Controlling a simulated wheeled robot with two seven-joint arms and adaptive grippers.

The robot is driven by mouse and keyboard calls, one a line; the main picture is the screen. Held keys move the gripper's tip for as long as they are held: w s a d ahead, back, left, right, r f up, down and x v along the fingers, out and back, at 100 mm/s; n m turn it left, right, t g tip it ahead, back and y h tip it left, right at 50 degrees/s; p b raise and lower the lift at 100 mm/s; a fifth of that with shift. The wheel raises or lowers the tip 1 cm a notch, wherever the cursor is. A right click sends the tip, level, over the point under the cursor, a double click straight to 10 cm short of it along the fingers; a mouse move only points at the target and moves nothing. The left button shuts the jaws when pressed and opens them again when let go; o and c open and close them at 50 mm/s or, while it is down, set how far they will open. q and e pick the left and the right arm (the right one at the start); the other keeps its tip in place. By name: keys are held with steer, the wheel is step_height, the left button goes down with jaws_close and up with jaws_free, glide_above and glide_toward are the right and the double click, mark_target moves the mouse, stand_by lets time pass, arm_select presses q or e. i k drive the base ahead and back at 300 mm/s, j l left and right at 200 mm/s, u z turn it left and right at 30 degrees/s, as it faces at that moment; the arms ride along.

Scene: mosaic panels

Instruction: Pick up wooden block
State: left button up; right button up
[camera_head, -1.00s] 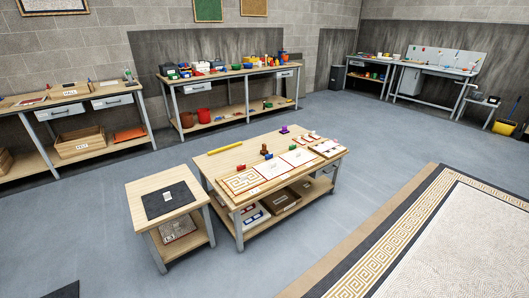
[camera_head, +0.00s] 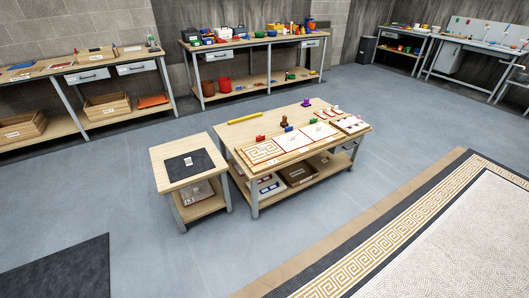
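I cannot single out a wooden block for certain at this distance. A small pale block-like piece (camera_head: 188,161) lies on a dark mat (camera_head: 203,166) on the small wooden side table (camera_head: 163,155). A small brown upright object (camera_head: 284,120) stands behind the white panels on the larger low workbench (camera_head: 281,111). Neither of my grippers shows in the view.
The workbench also bears a yellow bar (camera_head: 244,119), a patterned panel (camera_head: 262,151) and small coloured pieces. Long benches line the back wall. A bordered mosaic floor (camera_head: 450,240) is at right, a dark mat (camera_head: 60,270) at lower left. Grey floor between is clear.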

mark_target(283, 123)
steer(key=i+l+u, duration=0.2)
steer(key=l, duration=0.3)
steer(key=i+l+u, duration=0.2)
steer(key=l, duration=0.35)
steer(key=i+l+u, duration=0.2)
steer(key=l, duration=0.35)
steer(key=i+l+u, duration=0.2)
steer(key=l, duration=0.4)
steer(key=i+l+u, duration=0.15)
steer(key=l, duration=0.45)
steer(key=l+u, duration=0.2)
steer(key=l, duration=0.4)
